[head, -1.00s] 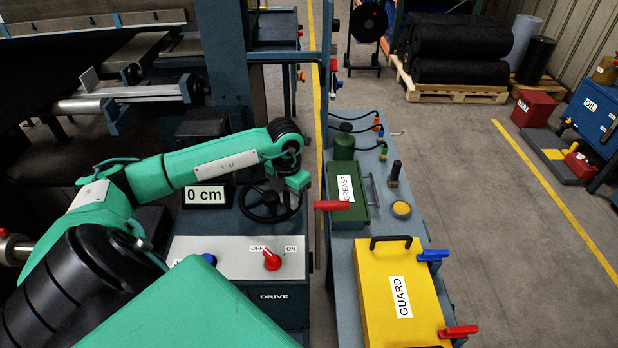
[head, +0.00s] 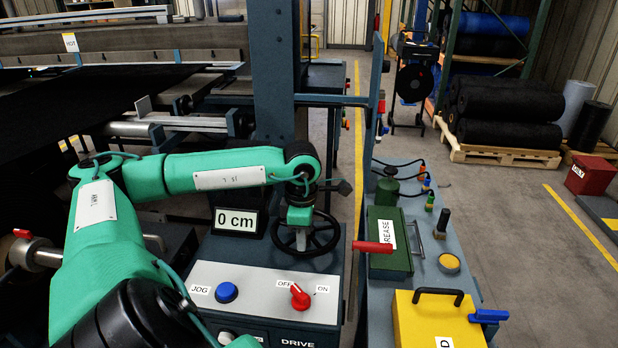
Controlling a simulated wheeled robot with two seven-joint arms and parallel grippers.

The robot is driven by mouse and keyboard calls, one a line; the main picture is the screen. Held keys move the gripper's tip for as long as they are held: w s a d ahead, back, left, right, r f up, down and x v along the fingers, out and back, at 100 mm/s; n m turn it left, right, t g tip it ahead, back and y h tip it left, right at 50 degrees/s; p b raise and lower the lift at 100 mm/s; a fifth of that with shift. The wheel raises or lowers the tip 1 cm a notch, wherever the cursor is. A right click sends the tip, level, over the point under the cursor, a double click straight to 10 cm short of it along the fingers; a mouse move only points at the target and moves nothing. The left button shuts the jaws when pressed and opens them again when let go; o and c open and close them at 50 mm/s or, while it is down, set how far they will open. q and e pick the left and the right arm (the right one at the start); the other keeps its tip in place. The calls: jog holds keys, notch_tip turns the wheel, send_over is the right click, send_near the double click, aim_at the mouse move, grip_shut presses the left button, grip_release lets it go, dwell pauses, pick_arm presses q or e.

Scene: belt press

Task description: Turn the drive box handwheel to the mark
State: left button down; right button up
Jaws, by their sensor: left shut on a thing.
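The black spoked handwheel (head: 337,238) sits on top of the drive box (head: 262,282), right of a display (head: 236,221) that reads 0 cm. My left gripper (head: 301,239) comes down over the handwheel from above and is shut on it. No mark for the wheel can be made out. My right gripper is not in view.
The drive box front has a blue JOG button (head: 226,292) and a red OFF/ON knob (head: 299,296). To the right, a bench holds a green grease box (head: 388,243) with a red handle and a yellow guard (head: 440,318). A blue-grey post (head: 273,80) rises behind the wheel.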

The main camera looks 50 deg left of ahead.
pick_arm(q)
jog(key=shift+s+a+m+b, duration=0.25)
jog(key=shift+a+m+b, duration=0.15)
jog(key=shift+m, duration=0.2)
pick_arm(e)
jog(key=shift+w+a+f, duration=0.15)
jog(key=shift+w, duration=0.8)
pick_arm(q)
jog(key=c, duration=1.2)
grip_release()
jog(key=shift+c, duration=0.2)
